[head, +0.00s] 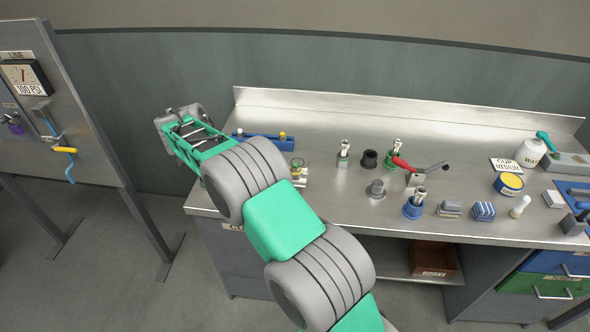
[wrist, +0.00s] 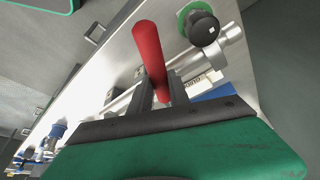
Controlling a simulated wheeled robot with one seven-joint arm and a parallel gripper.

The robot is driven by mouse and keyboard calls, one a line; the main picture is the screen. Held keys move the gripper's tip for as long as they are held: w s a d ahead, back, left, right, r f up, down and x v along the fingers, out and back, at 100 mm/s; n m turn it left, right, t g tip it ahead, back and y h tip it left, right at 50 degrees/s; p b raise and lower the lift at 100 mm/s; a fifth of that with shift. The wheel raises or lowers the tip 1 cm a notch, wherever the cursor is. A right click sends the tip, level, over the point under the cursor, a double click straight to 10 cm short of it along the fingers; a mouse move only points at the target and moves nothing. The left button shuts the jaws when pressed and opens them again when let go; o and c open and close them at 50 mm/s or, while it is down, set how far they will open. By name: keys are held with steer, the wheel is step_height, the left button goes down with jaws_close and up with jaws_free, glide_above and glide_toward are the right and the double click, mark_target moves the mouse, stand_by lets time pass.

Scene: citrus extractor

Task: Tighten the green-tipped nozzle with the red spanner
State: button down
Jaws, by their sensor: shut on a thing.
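My gripper (wrist: 161,92) is shut on the red spanner (wrist: 148,45), whose rounded red handle stands up between the fingers in the wrist view. The spanner's working end is hidden. In the head view my arm reaches to the bench's left end, and the fingertips and held spanner do not show clearly. A round black part with a green ring (wrist: 203,27) sits on a silver pipe fitting (wrist: 231,35), just beyond the spanner. A small fitting with a green top (head: 297,167) stands beside my arm. I cannot tell whether the spanner touches the green-tipped nozzle.
The steel bench (head: 325,200) holds a blue rack (head: 265,142), a green-collared nozzle (head: 392,157), a red-handled clamp (head: 404,164), a blue-collared nozzle (head: 413,207) and a black cup (head: 370,158). A gauge panel (head: 62,115) stands left. The bench's front left is fairly clear.

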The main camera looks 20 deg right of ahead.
steer(key=shift+w+d+m+p, duration=0.2)
steer(key=shift+w+m+p, duration=0.2)
steer(key=shift+w+p, duration=0.45)
stand_by(0.3)
steer(key=shift+s+a+n+b, duration=0.25)
steer(key=shift+s+n+b, duration=0.15)
steer(key=shift+s+b, duration=0.55)
steer(key=shift+s+a+n+b, duration=0.2)
steer(key=shift+s+n+b, duration=0.3)
steer(key=shift+b, duration=0.65)
stand_by(1.1)
steer(key=shift+s+a+n+t+y+b, duration=0.2)
steer(key=shift+s+n+b, duration=0.3)
steer(key=shift+s+b, duration=0.6)
steer(key=shift+s+a+n+t+y+b, duration=0.15)
steer(key=shift+s+n+b, duration=0.35)
steer(key=shift+s+b, duration=0.5)
stand_by(1.6)
